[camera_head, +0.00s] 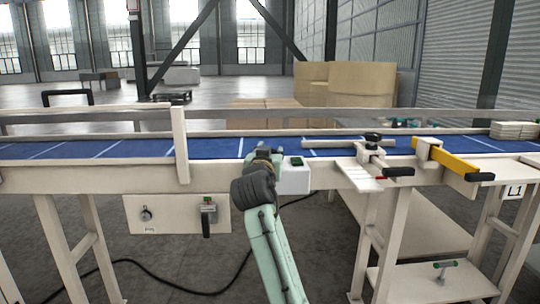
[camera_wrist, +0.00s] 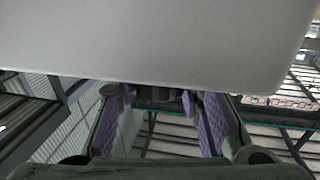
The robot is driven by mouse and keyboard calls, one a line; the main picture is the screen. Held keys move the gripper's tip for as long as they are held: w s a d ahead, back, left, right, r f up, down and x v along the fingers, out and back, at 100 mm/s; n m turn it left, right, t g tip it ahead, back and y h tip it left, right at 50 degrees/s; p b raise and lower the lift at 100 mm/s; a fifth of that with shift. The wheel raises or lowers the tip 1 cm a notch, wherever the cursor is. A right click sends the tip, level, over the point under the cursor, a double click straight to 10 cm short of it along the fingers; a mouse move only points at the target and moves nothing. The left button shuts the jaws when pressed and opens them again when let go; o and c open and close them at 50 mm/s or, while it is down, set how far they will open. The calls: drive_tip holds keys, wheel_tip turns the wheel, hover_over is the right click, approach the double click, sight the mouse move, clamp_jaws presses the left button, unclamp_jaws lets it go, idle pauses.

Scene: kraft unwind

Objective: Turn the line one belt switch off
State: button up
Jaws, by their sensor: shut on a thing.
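My gripper (camera_head: 263,157) is at the conveyor's front edge, left of a white box (camera_head: 294,181) with a green and black top. In the wrist view its purple-padded fingers (camera_wrist: 165,112) stand apart below a large pale grey surface (camera_wrist: 150,40), very close to the camera. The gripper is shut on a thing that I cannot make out. A pale panel (camera_head: 173,228) hangs under the conveyor to the left. It carries a round knob (camera_head: 146,214) and a switch unit (camera_head: 208,210) with green and red on top and a dark handle below. I cannot read any switch's position.
The blue belt (camera_head: 95,149) runs across the view behind a pale rail. A clamp with a black handle (camera_head: 398,171) and a yellow bar (camera_head: 452,162) sit to the right, near the L1 sign (camera_head: 515,191). A black cable (camera_head: 190,292) lies on the floor.

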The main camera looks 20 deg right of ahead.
drive_tip(key=m+g+h, duration=0.2)
drive_tip(key=h, duration=0.1)
drive_tip(key=shift+w+a+f+m+h, duration=0.1)
drive_tip(key=shift+w+a+m+h, duration=0.1)
drive_tip(key=shift+m+h, duration=0.15)
drive_tip(key=shift+s+d+m+g+h+b, duration=0.15)
drive_tip(key=shift+m+g+h+b, duration=0.25)
drive_tip(key=shift+m+g+h, duration=1.8)
drive_tip(key=shift+g+y, duration=0.25)
drive_tip(key=shift+g, duration=0.35)
drive_tip(key=o, duration=1.2)
drive_tip(key=v, duration=1.2)
